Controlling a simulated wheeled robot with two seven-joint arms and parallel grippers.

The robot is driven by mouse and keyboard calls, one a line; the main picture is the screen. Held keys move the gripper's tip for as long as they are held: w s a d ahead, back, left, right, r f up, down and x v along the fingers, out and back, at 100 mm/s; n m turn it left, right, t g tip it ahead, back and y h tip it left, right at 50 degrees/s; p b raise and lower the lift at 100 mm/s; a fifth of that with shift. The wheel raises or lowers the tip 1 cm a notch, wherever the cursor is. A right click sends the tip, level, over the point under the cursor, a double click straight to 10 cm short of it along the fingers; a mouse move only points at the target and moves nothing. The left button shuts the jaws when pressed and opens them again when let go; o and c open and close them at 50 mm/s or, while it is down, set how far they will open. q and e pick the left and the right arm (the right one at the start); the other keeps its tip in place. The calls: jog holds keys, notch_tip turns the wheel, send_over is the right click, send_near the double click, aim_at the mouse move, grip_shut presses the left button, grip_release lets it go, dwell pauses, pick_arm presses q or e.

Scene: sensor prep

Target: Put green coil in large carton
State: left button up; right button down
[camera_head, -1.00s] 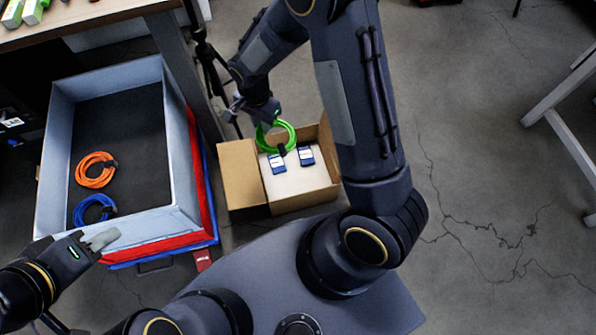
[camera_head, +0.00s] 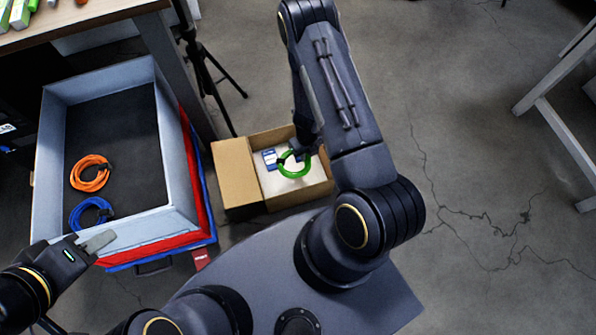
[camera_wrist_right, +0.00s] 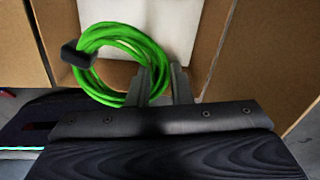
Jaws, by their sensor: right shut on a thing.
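The green coil (camera_head: 294,172) is in my right gripper (camera_head: 301,150), over the open large carton (camera_head: 238,179). In the right wrist view the green coil (camera_wrist_right: 121,50) hangs from the right gripper (camera_wrist_right: 158,82), whose fingers are shut on its edge. A black clip sits on the coil. The carton's cardboard walls (camera_wrist_right: 240,50) stand around it there, with a white bottom behind. I cannot tell whether the coil touches the bottom. My left gripper (camera_head: 98,243) is at the front edge of the grey bin; its finger gap is not clear.
Blue-and-white boxes (camera_head: 270,159) lie in the carton. The grey bin (camera_head: 48,190) at left holds an orange coil (camera_head: 90,173) and a blue coil (camera_head: 91,213). A black tripod (camera_head: 205,75) stands behind the carton.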

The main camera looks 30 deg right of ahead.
notch_tip(320, 180, down, 16)
jog(key=b, duration=0.5)
jog(key=shift+b, duration=0.35)
jog(key=shift+f, duration=0.15)
jog(key=c, duration=1.3)
grip_release()
